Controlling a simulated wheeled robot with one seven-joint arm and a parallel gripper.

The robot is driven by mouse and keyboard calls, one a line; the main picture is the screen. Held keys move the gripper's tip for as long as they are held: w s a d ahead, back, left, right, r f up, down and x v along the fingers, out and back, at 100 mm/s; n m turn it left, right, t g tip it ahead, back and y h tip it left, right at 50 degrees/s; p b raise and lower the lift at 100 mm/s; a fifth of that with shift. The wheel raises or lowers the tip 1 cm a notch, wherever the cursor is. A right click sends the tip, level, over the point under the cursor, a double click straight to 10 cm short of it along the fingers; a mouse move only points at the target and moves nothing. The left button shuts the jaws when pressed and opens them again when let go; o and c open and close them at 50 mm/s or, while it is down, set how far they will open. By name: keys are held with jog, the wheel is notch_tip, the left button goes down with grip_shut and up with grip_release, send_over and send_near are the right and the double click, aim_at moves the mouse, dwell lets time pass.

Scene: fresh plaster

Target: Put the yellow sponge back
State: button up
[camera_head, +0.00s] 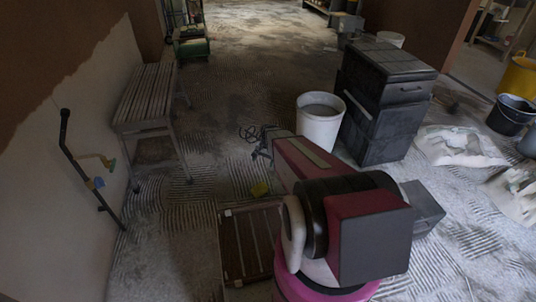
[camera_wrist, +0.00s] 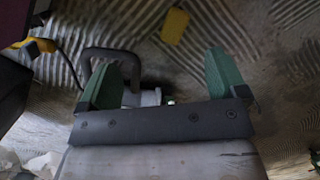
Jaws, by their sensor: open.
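My gripper (camera_wrist: 162,66) has two green fingers spread wide. The sponge lies beyond the fingertips, apart from them and roughly ahead of the gap. I cannot clearly make out my gripper in the head view, where my arm hides part of the floor.
A grey looped handle (camera_wrist: 108,62) shows near the left finger. A brown slatted panel (camera_head: 247,245) lies near my base. A slatted bench (camera_head: 145,95) and a black wall rail (camera_head: 66,140) stand left. A white bucket (camera_head: 320,122) and dark boxes (camera_head: 385,90) stand ahead right.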

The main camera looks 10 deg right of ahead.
jog(key=s+r+n+h, duration=0.1)
jog(key=s+r+n, duration=0.2)
jog(key=s+r, duration=0.5)
jog(key=s+a+r+n+t+h, duration=0.1)
jog(key=s+r+n, duration=0.3)
jog(key=s+r, duration=0.4)
notch_tip(320, 180, up, 5)
jog(key=shift+s+a+f, duration=0.1)
jog(key=shift+s+a, duration=0.05)
jog(key=shift+s, duration=0.1)
